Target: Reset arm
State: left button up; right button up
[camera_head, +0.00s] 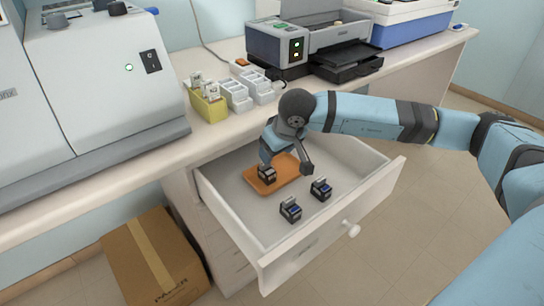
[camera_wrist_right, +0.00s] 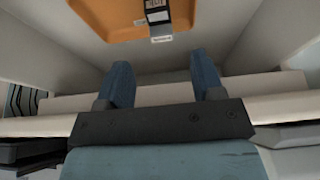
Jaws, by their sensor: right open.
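My right arm comes in from the right in the head view, its gripper (camera_head: 284,160) pointing down over the open drawer (camera_head: 228,203). In the right wrist view the right gripper (camera_wrist_right: 161,66) has its two blue fingers apart with nothing between them. A small dark block with a pale label (camera_wrist_right: 158,14) sits on the orange tray (camera_wrist_right: 105,18), beyond the fingertips and apart from them. In the head view this block (camera_head: 267,174) is on the left part of the orange tray (camera_head: 283,181), close by the gripper. My left gripper is not in view.
Two more small dark blocks (camera_head: 291,209) (camera_head: 320,189) stand on the drawer floor. On the bench are a yellow rack (camera_head: 208,106), white racks (camera_head: 236,95), a printer-like machine (camera_head: 305,45) and a large grey machine (camera_head: 105,75). A cardboard box (camera_head: 153,262) stands on the floor.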

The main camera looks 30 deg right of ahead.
jog(key=shift+s+r, duration=0.3)
jog(key=shift+r, duration=0.25)
